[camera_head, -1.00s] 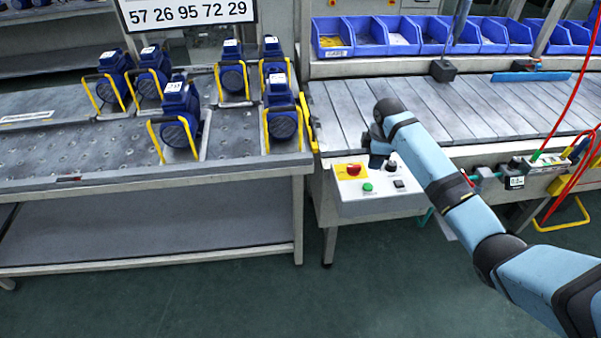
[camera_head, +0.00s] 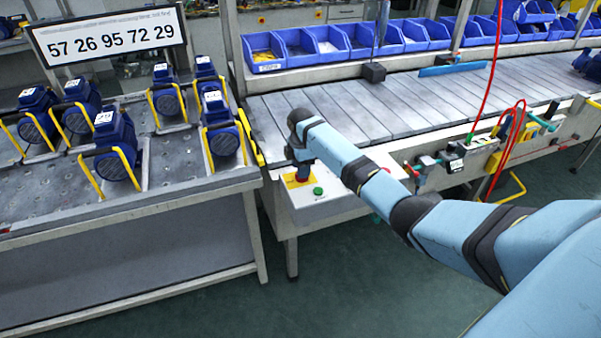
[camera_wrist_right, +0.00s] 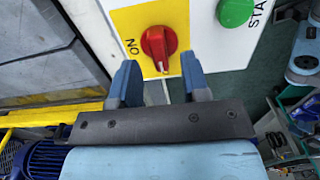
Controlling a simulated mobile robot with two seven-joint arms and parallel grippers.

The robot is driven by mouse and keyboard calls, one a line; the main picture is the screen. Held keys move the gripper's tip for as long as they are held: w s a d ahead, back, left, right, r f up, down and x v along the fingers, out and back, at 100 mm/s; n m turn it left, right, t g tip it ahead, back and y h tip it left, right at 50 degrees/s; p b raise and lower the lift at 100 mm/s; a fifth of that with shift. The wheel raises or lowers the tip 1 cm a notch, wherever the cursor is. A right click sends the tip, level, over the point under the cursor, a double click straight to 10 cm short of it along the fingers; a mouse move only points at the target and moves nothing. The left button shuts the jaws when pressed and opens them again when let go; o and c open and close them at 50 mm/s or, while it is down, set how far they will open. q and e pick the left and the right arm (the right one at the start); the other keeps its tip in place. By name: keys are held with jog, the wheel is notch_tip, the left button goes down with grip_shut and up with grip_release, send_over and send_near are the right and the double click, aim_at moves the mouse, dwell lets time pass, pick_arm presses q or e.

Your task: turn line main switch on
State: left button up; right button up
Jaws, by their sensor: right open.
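The line main switch is a red rotary knob (camera_wrist_right: 158,45) on a yellow plate (camera_wrist_right: 185,15). It sits on the light control box (camera_head: 330,207) at the end of the conveyor. In the right wrist view, the knob's white mark points toward my gripper and the "ON" label is to its left. My right gripper (camera_wrist_right: 160,80) is open, its fingertips just short of the knob and on either side of its line. I cannot tell whether they touch it. In the head view, my right gripper (camera_head: 302,170) partly hides the switch. My left gripper is not in view.
A green start button (camera_wrist_right: 237,10) is beside the switch; it also shows in the head view (camera_head: 318,190). A rack table (camera_head: 190,184) with several blue pumps stands left of the box. The slatted conveyor (camera_head: 400,105) runs behind, with blue bins (camera_head: 300,43) above.

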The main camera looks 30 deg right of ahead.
jog(key=shift+f, duration=1.05)
